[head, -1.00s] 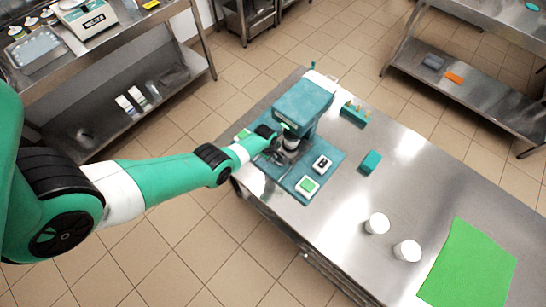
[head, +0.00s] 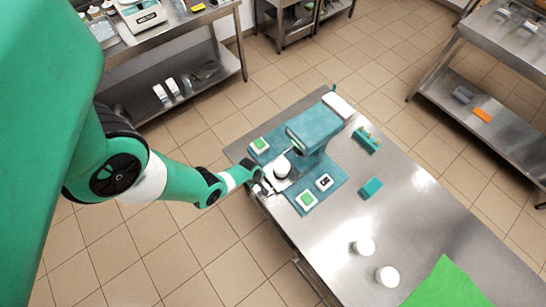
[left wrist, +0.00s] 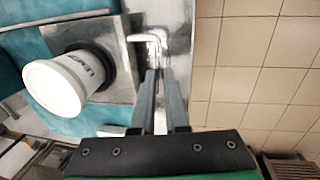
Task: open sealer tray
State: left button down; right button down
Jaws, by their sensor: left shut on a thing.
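The teal sealer (head: 315,127) stands on the steel table at its far left end. Its metal tray (head: 279,184) sticks out from under the sealing head towards the table's edge. A white cup (head: 282,166) sits in the tray; in the left wrist view the cup (left wrist: 58,85) has dark lettering and stands in a black ring. My left gripper (head: 261,186) is at the tray's front edge. In the left wrist view its fingers (left wrist: 159,72) are shut on the tray's metal handle (left wrist: 147,38). My right gripper is not in view.
Green-topped button boxes (head: 306,199) and a black-and-white switch box (head: 324,181) flank the tray. Two white cups (head: 387,276) and a green mat (head: 447,287) lie farther right. A teal block (head: 371,187) and a teal rack (head: 367,139) stand behind. Floor is clear before the table.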

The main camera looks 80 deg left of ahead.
pick_arm(q)
jog(key=c, duration=0.9)
grip_release()
jog(key=shift+w, duration=0.1)
jog(key=r+p, duration=0.2)
jog(key=r, duration=0.1)
jog(key=s+r+p, duration=0.1)
jog(key=r+p, duration=0.2)
jog(key=r, duration=0.1)
jog(key=d+r+p, duration=0.1)
jog(key=r+p, duration=0.1)
jog(key=r, duration=0.2)
jog(key=shift+s+r, duration=0.25)
jog(key=shift+s, duration=0.15)
